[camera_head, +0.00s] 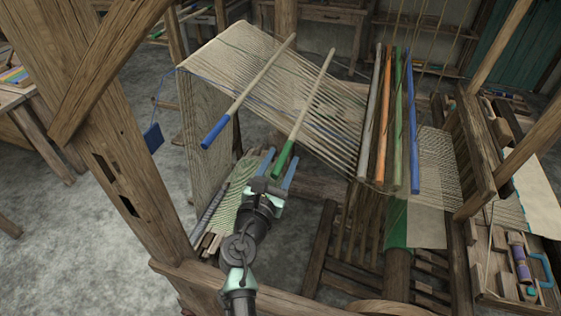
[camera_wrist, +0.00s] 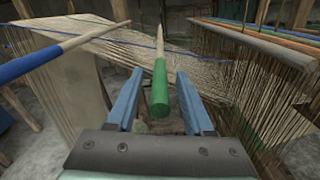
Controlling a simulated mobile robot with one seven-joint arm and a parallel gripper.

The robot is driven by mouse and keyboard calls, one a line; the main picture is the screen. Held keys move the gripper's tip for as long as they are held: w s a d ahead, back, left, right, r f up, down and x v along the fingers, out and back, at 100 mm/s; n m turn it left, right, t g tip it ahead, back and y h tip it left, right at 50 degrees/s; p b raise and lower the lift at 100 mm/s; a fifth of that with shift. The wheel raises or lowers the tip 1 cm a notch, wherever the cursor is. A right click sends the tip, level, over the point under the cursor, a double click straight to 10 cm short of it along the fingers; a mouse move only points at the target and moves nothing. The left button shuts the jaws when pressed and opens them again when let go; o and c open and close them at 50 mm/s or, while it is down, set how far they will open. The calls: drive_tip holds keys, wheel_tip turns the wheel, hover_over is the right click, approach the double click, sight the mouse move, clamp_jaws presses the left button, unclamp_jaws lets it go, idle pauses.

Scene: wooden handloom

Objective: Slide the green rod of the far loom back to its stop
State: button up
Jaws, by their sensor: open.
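The green-handled rod (camera_head: 286,155) lies across the warp threads of the loom, its green end toward me and its pale wooden shaft running away to the upper right. In the wrist view its green end (camera_wrist: 159,92) points at me between the two blue fingers. My gripper (camera_head: 279,168) is open, with the fingers on either side of the green end and a gap showing on both sides. A second rod with a blue handle (camera_head: 216,131) lies to the left, roughly parallel; it also shows in the wrist view (camera_wrist: 35,65). I cannot make out a stop.
The pale warp sheet (camera_head: 235,62) slopes under the rods. Several upright coloured bars (camera_head: 383,117) stand to the right. A thick wooden post (camera_head: 120,150) rises at the left, and a wooden beam (camera_head: 215,283) runs below my arm.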

clamp_jaws()
idle(1.3)
